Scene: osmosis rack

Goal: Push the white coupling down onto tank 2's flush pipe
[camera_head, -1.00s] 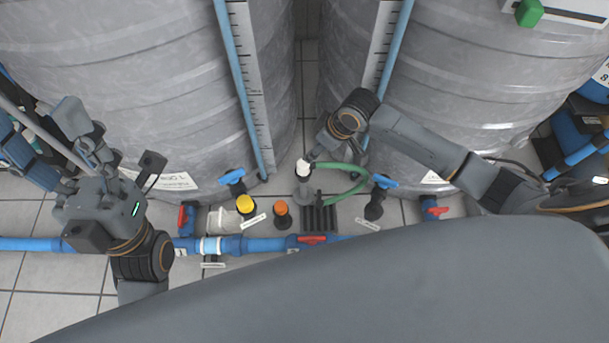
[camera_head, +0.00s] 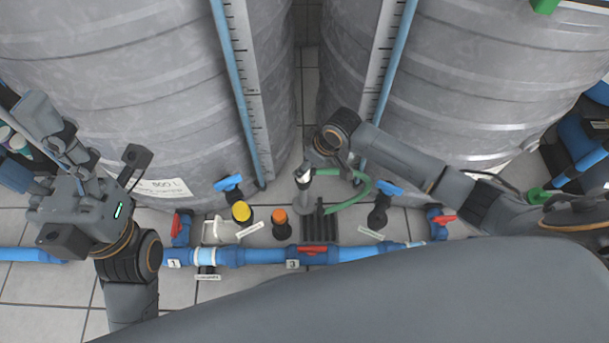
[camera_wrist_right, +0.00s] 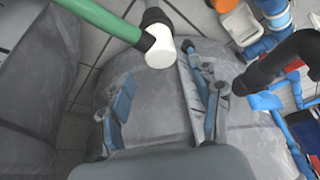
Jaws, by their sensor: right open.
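The white coupling (camera_wrist_right: 160,48) shows in the right wrist view, with a green hose (camera_wrist_right: 105,20) running from its side and a dark pipe end (camera_wrist_right: 155,16) at it. In the head view the coupling (camera_head: 302,174) is small and partly covered, at the upright grey pipe (camera_head: 303,194) between the two tanks. I cannot tell how far down it sits. My right gripper (camera_wrist_right: 162,82) is open, its fingers spread, with the coupling just beyond the fingertips and nothing between them. My left gripper (camera_head: 85,150) is at the far left, away from the coupling; its finger gap is unclear.
Two large grey tanks (camera_head: 130,70) (camera_head: 460,80) stand behind. A blue pipe (camera_head: 265,256) with red valve handles (camera_head: 312,249) runs in front. A narrow gap lies between the tanks.

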